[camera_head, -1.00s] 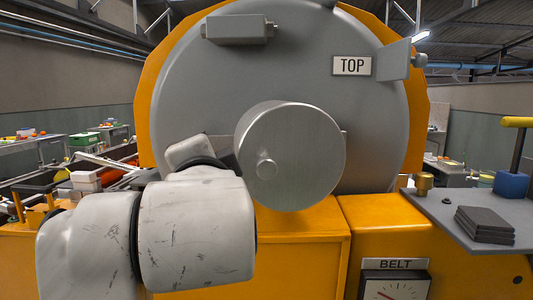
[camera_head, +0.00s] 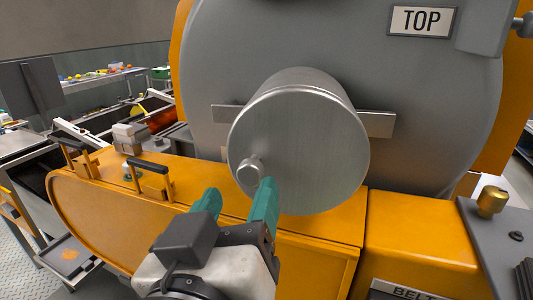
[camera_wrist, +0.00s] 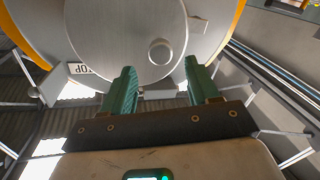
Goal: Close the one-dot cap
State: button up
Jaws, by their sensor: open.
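A round brushed-metal cap (camera_head: 310,140) stands out from the grey front of the extractor (camera_head: 410,90) in the head view. A small round knob (camera_head: 250,171) sits at its lower left. In the wrist view, the cap (camera_wrist: 110,30) and knob (camera_wrist: 160,51) appear upside down. No dot mark is readable on the cap. My gripper (camera_head: 238,200) has green fingers and is open and empty. Its right finger overlaps the cap's lower-left edge just below the knob; contact cannot be told. In the wrist view, my gripper (camera_wrist: 158,78) has its fingers on either side of the knob's line.
A TOP plate (camera_head: 422,21) is above right of the cap. An orange housing (camera_head: 130,220) with black handles (camera_head: 150,165) lies at lower left. A grey shelf with a brass knob (camera_head: 492,201) is at right. A flat bar (camera_head: 378,124) shows behind the cap.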

aim_at(247, 174)
jog(key=w, duration=0.4)
jog(key=w+p, duration=0.1)
jog(key=w, duration=0.1)
jog(key=shift+w+d, duration=0.2)
jog(key=shift+d, duration=0.1)
jog(key=shift+c, duration=0.4)
jog(key=shift+r, duration=0.1)
grip_shut()
